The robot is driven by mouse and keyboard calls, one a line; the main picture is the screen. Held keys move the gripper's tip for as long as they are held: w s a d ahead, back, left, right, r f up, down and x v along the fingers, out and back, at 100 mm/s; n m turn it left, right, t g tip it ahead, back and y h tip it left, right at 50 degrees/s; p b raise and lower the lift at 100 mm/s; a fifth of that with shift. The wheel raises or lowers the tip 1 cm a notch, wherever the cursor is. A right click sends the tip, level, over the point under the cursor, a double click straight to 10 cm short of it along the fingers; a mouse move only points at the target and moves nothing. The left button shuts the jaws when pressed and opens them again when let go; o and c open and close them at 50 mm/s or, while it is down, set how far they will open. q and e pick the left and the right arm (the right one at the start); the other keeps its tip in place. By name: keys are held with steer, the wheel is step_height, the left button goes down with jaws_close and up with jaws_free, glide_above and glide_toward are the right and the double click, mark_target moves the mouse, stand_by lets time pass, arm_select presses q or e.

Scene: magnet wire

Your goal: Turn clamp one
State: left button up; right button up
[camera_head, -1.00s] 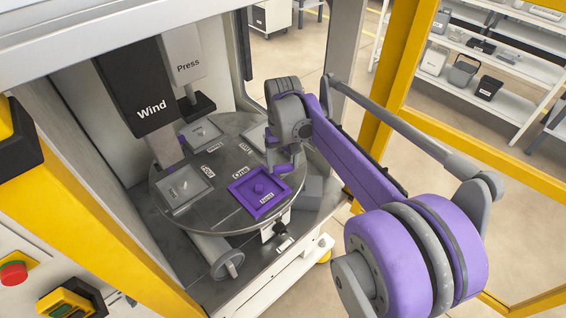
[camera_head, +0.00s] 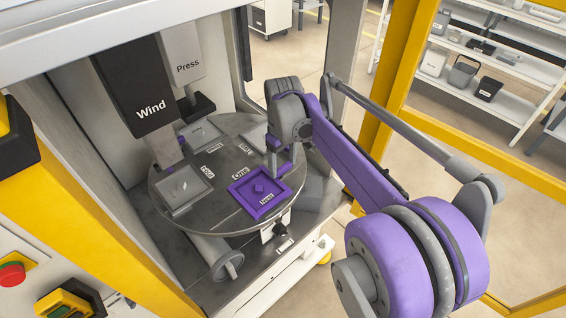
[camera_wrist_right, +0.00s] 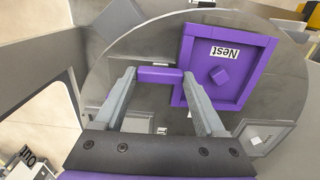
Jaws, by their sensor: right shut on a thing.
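The round grey turntable (camera_head: 222,205) carries a square purple nest (camera_head: 262,212) with a small purple block in its middle. The nest also shows in the right wrist view (camera_wrist_right: 185,65). Beside it is the purple bar of clamp one (camera_wrist_right: 160,75), lying between my fingertips. My right gripper (camera_wrist_right: 159,76) is shut on this bar, with one finger at each end. In the head view my right gripper (camera_head: 274,165) reaches down at the nest's far right corner, and the clamp (camera_head: 286,168) is partly hidden behind it. My left gripper is not in view.
Grey nests (camera_head: 184,190) sit elsewhere on the turntable. The Wind head (camera_head: 140,92) and Press head (camera_head: 183,65) hang above its far left side. Yellow frame posts (camera_head: 395,90) flank the opening. A red button (camera_head: 12,273) is at lower left.

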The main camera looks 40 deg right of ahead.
mark_target(283, 167)
stand_by(0.3)
steer(key=o, duration=1.3)
step_height(283, 167, up, 11)
steer(key=shift+f+p, duration=0.1)
steer(key=shift+p, duration=0.25)
